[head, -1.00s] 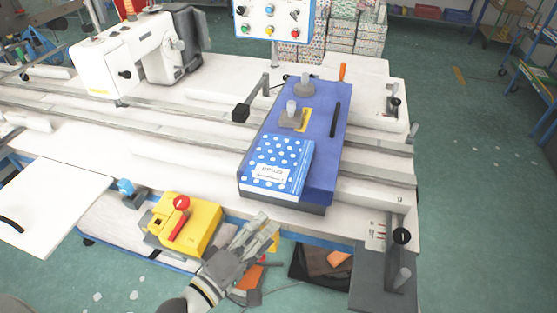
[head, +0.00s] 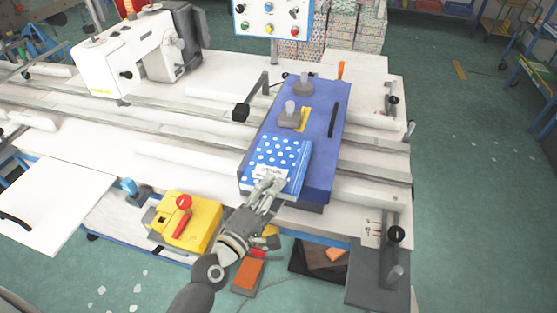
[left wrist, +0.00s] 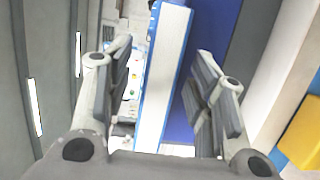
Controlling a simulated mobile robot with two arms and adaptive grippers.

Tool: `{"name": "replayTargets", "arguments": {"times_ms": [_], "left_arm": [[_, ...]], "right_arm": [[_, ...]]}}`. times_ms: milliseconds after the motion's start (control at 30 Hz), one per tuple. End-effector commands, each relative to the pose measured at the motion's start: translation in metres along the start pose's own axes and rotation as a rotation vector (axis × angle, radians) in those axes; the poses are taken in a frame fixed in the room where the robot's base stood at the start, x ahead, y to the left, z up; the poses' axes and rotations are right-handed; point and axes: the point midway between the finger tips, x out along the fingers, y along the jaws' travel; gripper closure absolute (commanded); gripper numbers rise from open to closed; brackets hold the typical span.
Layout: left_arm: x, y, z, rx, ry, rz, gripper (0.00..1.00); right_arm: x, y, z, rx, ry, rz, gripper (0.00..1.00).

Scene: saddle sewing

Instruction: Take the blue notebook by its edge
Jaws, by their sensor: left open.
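The blue notebook (head: 277,158) with white dots and a white label lies on the blue padded surface (head: 322,130) in the head view. In the left wrist view the notebook's edge (left wrist: 166,75) shows as a white page block with thin blue covers, standing lengthwise between the fingers. My left gripper (head: 268,187) is at the notebook's near edge, its fingers covering part of the label and the lower edge. In the left wrist view the left gripper (left wrist: 163,62) is open, one finger on each side of the edge, with gaps visible. My right gripper is not in view.
A yellow box (head: 186,222) with a red knob is left of my left arm. Grey weights (head: 291,115) and a dark bar (head: 335,119) sit on the blue surface behind the notebook. A white sewing machine (head: 125,55) stands at the back left.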

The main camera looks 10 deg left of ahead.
Motion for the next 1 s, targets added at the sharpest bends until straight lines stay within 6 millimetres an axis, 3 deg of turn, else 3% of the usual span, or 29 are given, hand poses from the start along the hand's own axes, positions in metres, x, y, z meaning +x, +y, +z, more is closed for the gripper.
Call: {"name": "replayTargets", "arguments": {"times_ms": [133,400,800,1000], "left_arm": [[0.015,0.001,0.001,-0.002,0.0,0.0,0.5],[0.018,-0.001,0.001,-0.001,-0.001,-0.001,0.5],[0.017,-0.001,0.001,-0.001,-0.001,-0.001,1.0],[0.018,0.001,0.0,0.001,0.001,0.003,1.0]], "right_arm": [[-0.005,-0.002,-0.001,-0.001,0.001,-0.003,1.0],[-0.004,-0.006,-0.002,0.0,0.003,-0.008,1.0],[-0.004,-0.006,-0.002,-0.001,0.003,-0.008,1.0],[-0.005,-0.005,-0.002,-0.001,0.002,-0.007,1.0]]}}
